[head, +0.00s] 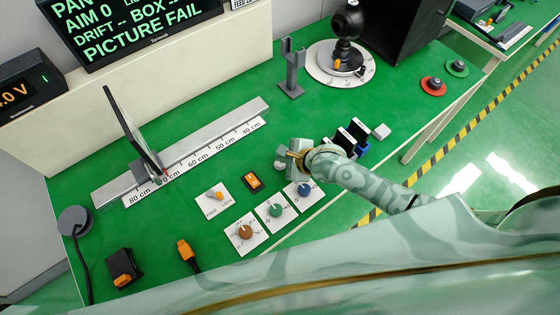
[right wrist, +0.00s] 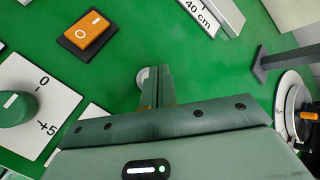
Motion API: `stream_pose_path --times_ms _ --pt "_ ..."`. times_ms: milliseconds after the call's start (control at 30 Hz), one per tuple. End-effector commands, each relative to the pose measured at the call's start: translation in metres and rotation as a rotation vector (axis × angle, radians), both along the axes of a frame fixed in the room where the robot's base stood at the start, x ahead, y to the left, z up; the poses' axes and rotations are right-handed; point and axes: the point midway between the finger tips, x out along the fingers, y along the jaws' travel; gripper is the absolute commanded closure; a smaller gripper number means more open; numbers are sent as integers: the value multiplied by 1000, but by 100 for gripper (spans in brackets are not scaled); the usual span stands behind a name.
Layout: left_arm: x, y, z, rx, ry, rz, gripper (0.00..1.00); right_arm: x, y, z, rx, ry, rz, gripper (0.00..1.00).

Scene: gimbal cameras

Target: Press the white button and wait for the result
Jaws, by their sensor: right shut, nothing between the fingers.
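The white button (right wrist: 143,76) shows in the right wrist view as a small pale round thing, partly hidden behind my fingertips. In the head view a pale bit of it (head: 280,164) shows at the left side of my right gripper (head: 284,157). My right gripper is shut and empty, and its fingers (right wrist: 154,74) overlap the button in the picture. I cannot tell whether they touch it. A screen (head: 140,30) at the back shows green text, including "AIM 0", "DRIFT -- BOX --" and "PICTURE FAIL". My left gripper is not in view.
An orange rocker switch (head: 252,181), a toggle plate (head: 213,197) and brown, green and blue knobs (head: 275,210) lie left of and below the gripper. A ruled rail (head: 190,155) carries an upright panel. A camera on a round dial (head: 341,65) stands behind. Black blocks (head: 350,136) sit right.

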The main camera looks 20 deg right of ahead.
Motion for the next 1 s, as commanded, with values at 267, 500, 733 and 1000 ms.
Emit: stream_pose_path --times_ms 267,500,733,1000 --pt "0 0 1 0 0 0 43 0 0 -4 1 2 -1 100" --pt "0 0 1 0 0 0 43 0 0 -8 0 0 0 100" --pt "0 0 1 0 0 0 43 0 0 -8 0 0 0 100" --pt "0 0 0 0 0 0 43 0 0 -11 0 0 0 100"
